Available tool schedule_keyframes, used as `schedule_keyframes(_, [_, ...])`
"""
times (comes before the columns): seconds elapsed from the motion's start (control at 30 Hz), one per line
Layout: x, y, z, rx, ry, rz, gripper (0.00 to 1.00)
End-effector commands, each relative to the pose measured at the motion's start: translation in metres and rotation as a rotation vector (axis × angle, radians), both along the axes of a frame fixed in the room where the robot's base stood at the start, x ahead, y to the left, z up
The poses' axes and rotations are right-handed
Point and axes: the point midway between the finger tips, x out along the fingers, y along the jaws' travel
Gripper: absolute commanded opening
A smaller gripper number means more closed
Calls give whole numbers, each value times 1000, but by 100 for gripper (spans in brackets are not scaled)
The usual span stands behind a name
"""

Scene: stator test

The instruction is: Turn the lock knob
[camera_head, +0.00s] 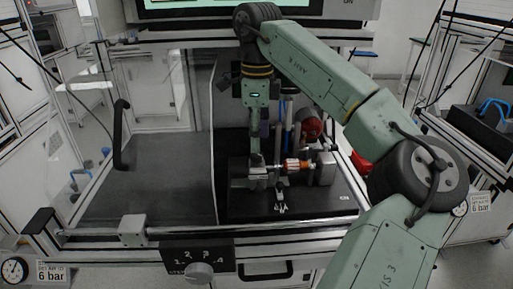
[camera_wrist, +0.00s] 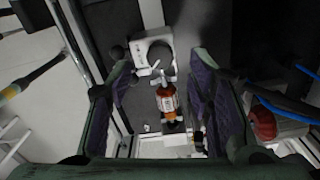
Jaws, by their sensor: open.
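My gripper (camera_head: 257,160) points down over the test fixture on the black plate. In the wrist view my gripper (camera_wrist: 160,65) is open, its two purple-padded fingers apart with nothing held. An orange-copper cylindrical part, probably the stator (camera_head: 296,165), lies in the fixture just right of my gripper; it also shows between and below the fingers in the wrist view (camera_wrist: 167,104). A small silver handle (camera_head: 281,198) stands in front of the fixture. A grey round knob (camera_head: 200,273) is on a black numbered panel at the front edge. I cannot tell which is the lock knob.
A red round part (camera_head: 311,128) stands behind the fixture, also in the wrist view (camera_wrist: 262,122). A grey block with a round opening (camera_wrist: 152,50) is near the fingertips. The dark bench surface (camera_head: 150,180) at left is clear. A black door handle (camera_head: 121,135) is at left.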

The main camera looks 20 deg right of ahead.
Motion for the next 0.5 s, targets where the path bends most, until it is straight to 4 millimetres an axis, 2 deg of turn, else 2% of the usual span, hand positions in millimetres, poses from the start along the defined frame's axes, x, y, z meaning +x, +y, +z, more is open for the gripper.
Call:
schedule_keyframes(0.2, [0, 0, -30, 0, 1, 0, 47])
schedule_keyframes(0.5, [0, 0, -40, -1, -2, 0, 47])
